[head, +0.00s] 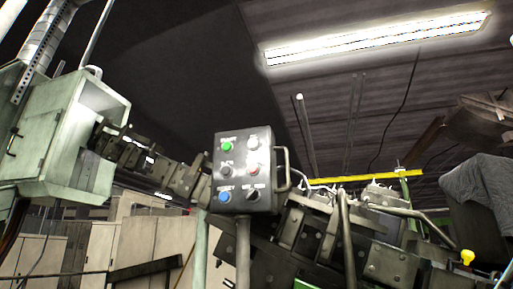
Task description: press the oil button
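A grey control box (240,208) stands on a post near the middle of the head view, tilted slightly. Its face carries a green button (227,146), a pale button (253,141), a dark knob (227,172), a red-and-white button (253,170), a blue button (224,197) and a black button (253,195). The small labels above them are too blurred to read, so I cannot tell which is the oil button. My gripper is not in view.
A metal handle (288,167) juts from the box's right side. Dark machinery (310,235) fills the lower right. A pale green machine housing (60,135) stands at left, with dark linked parts between it and the box. Beige cabinets (130,240) stand behind.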

